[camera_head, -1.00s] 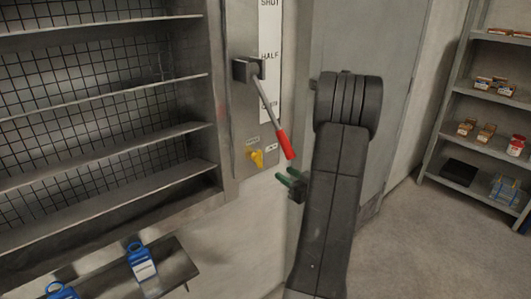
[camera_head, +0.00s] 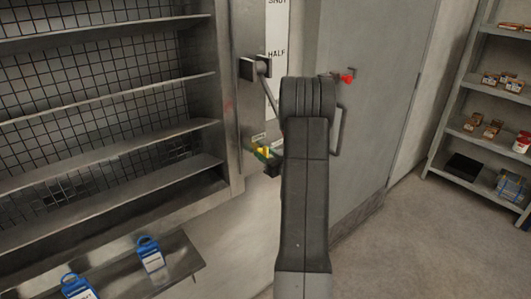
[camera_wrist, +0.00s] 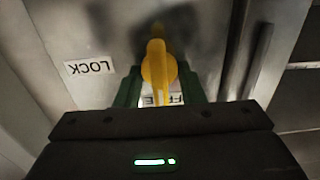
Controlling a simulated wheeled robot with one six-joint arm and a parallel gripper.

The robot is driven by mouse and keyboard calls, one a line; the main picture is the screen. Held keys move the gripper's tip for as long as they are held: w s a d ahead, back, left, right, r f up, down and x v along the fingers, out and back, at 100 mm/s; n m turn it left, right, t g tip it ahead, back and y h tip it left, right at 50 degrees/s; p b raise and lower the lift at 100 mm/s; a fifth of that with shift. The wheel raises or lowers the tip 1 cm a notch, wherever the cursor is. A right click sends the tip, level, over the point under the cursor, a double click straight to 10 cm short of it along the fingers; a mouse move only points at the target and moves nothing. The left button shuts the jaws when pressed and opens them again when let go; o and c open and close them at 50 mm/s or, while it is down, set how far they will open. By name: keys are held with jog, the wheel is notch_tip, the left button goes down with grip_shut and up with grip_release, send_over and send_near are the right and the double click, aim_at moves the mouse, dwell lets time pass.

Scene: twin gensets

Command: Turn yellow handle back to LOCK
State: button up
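The yellow handle (camera_wrist: 158,68) is in the middle of the wrist view, pointing down the picture toward my gripper. It also shows small in the head view (camera_head: 263,150), low on the metal panel. My gripper (camera_wrist: 159,86) has one green finger on each side of the handle, with a gap showing beside its narrow part. The fingers look open around it. The LOCK label (camera_wrist: 88,67) appears upside down, left of the handle. A second label (camera_wrist: 147,101) is mostly hidden behind the handle and gripper. In the head view my arm hides part of the gripper.
A lever (camera_head: 263,80) is mounted above the handle on the panel; my arm covers its lower end. A grey door (camera_head: 375,120) with a small red part stands to the right. Blue padlock-like tags (camera_head: 150,258) lie on a ledge at lower left. Shelves stand on both sides.

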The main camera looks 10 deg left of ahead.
grip_shut()
dwell(0.4)
jog(key=m+b, duration=0.1)
jog(key=m, duration=0.3)
jog(key=shift+w+f, duration=0.1)
jog(key=shift+w, duration=0.05)
jog(key=m, duration=0.4)
jog(key=shift+w+d, duration=0.1)
jog(key=shift+d, duration=0.05)
jog(key=m, duration=0.5)
jog(key=m+p, duration=0.1)
jog(key=m, duration=0.3)
jog(key=shift+f+m+p, duration=0.2)
jog(key=shift+m+p, duration=0.2)
